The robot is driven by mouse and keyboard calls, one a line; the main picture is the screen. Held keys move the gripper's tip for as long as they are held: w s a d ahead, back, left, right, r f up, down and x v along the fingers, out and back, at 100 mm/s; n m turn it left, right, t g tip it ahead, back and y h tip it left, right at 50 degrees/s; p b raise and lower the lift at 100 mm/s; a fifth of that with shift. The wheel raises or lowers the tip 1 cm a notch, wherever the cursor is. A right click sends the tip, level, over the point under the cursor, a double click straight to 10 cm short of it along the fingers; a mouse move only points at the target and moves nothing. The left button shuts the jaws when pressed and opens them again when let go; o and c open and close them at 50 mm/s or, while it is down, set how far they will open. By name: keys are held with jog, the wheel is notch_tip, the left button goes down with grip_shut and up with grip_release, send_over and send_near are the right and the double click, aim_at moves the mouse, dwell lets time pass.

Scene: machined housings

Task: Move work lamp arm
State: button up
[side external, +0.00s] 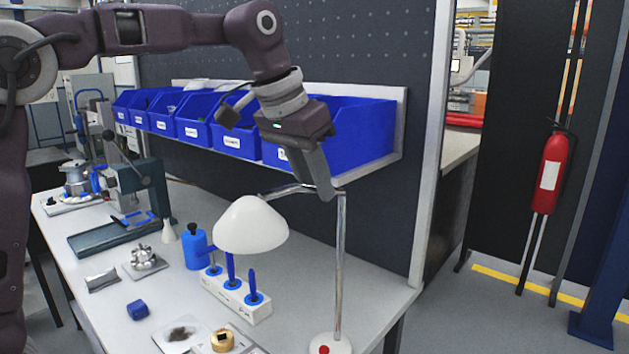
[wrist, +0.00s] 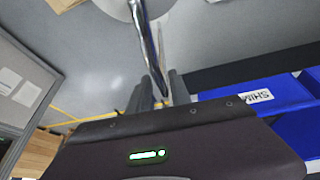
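The work lamp has a white dome shade (side external: 250,226), a thin chrome arm (side external: 290,190) and an upright chrome post (side external: 340,265) on a round white base (side external: 330,345). My gripper (side external: 326,194) points down at the top of the lamp, with its fingertips overlapping the chrome arm near the post. In the wrist view, my gripper's dark fingers (wrist: 160,92) are close together. A chrome rod (wrist: 150,45) of the lamp runs down between them, and part of the white shade shows at the top. I cannot tell whether the fingers press on the rod.
Blue bins (side external: 345,135) stand on a shelf behind my gripper. A white block with blue-handled tools (side external: 236,296) stands below the shade, with a blue bottle (side external: 194,248) beside it. A grey press (side external: 140,190) is farther left.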

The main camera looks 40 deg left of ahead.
grip_shut()
dwell(1.2)
